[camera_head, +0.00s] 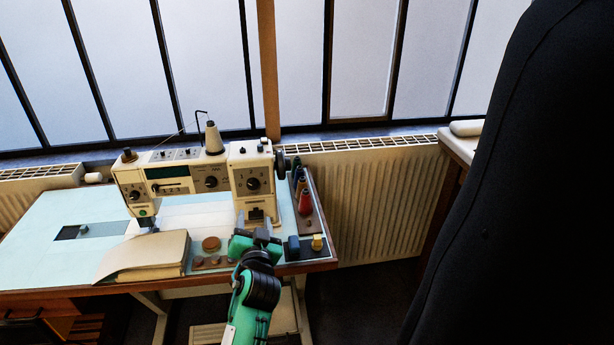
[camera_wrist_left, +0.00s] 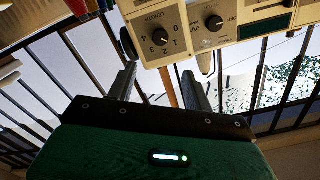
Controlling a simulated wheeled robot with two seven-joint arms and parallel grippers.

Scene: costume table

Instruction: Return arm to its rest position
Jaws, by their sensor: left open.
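My left arm, green and black, comes up from the bottom of the head view. Its gripper (camera_head: 256,236) is at the front right of the sewing table (camera_head: 60,291), in front of the sewing machine (camera_head: 180,182). In the left wrist view the two dark fingers (camera_wrist_left: 158,88) stand apart with nothing between them. The cream body of the sewing machine, with its numbered dial (camera_wrist_left: 160,36), shows beyond the fingertips. My right gripper is not in view.
Thread spools (camera_head: 304,200) stand in a tray behind. A large black form (camera_head: 510,190) fills the right side. A radiator (camera_head: 370,200) stands behind under the windows.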

